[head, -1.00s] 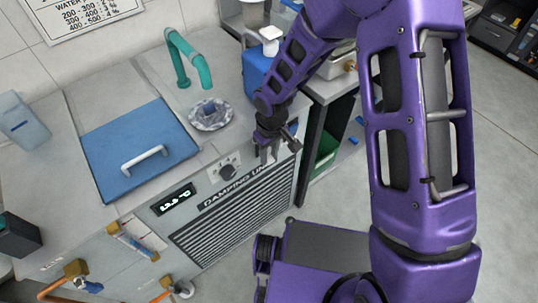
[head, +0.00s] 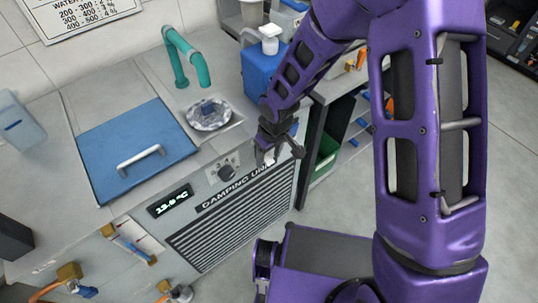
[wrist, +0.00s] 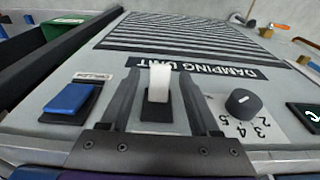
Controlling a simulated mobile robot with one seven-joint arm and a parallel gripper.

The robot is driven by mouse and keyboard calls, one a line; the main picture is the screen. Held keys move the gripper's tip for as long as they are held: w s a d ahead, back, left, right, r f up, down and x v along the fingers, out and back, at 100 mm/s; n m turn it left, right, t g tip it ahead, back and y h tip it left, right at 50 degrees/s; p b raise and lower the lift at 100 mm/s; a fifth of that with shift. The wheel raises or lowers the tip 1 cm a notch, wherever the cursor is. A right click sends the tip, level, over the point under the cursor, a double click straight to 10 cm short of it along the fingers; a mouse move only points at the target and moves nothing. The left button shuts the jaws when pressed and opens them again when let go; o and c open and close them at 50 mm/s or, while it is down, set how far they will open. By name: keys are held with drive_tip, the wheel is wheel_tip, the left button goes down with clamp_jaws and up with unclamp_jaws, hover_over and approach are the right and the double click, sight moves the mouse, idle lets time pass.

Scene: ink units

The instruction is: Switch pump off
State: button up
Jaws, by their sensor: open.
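The damping unit's front panel (head: 200,212) carries the controls. In the wrist view a white lever switch (wrist: 160,80) on a black base stands between the two fingers of my gripper (wrist: 159,76). The fingers are open, one on each side of it; contact cannot be told. A blue rocker switch (wrist: 70,98) in a black frame sits to the left, with a label too small to read. Which switch is the pump's cannot be read. In the head view my gripper (head: 279,156) is at the panel's upper right corner and hides the switches.
A black dial knob (wrist: 243,103) with numbers is right of the fingers; it also shows in the head view (head: 226,173). A lit display (head: 170,201) is further left. A blue lid (head: 135,155), teal tap (head: 187,60) and blue container (head: 262,75) are on top.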

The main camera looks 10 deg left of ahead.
wheel_tip(320, 180, up, 17)
drive_tip(key=s+d+p, duration=0.1)
drive_tip(key=d+p, duration=0.1)
drive_tip(key=p, duration=0.1)
drive_tip(key=shift+s+p, duration=0.35)
drive_tip(key=shift+p, duration=0.05)
drive_tip(key=shift+r, duration=0.1)
